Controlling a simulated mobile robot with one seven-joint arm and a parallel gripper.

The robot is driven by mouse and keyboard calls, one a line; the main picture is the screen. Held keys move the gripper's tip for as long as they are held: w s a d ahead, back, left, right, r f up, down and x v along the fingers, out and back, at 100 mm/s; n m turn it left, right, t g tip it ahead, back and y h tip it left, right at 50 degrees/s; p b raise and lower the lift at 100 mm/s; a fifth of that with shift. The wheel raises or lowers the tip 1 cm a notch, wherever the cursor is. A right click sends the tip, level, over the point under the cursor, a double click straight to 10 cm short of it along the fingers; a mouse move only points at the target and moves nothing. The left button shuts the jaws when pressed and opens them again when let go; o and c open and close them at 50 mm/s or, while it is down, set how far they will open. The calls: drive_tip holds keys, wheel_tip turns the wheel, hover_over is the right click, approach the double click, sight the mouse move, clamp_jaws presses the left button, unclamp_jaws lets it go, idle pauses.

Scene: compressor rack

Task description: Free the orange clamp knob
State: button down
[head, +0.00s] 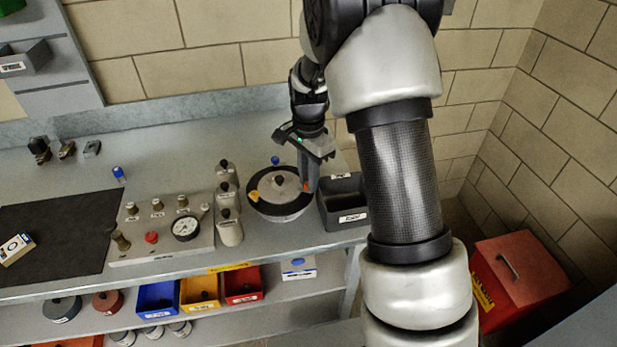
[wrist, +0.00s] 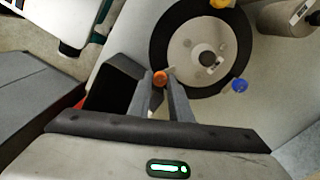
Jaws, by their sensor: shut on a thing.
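The orange clamp knob (wrist: 160,77) is at the rim of a round lidded vessel (wrist: 188,50), between the tips of my gripper (wrist: 166,82) in the wrist view. My gripper is shut on the knob. In the head view my gripper (head: 309,184) reaches down at the vessel's right edge, and only a bit of the orange knob (head: 306,187) shows beside the finger. A blue knob (head: 275,160) and a yellow knob (head: 254,195) sit elsewhere on the rim. The lid has a dark centre knob (wrist: 207,57). The threaded part of the orange clamp is hidden.
A dark open bin (head: 343,219) stands just right of the vessel. Several grey canisters (head: 229,229) and a gauge panel (head: 160,235) stand to the left. A black mat (head: 62,238) lies further left. A red box (head: 515,278) stands at the lower right.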

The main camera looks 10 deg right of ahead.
drive_tip(key=shift+n, duration=0.4)
drive_tip(key=n, duration=0.3)
drive_tip(key=shift+n, duration=0.3)
drive_tip(key=n, duration=0.4)
drive_tip(key=shift+n+b, duration=0.3)
drive_tip(key=n, duration=0.4)
drive_tip(key=shift+n, duration=2.5)
drive_tip(key=c, duration=1.6)
unclamp_jaws()
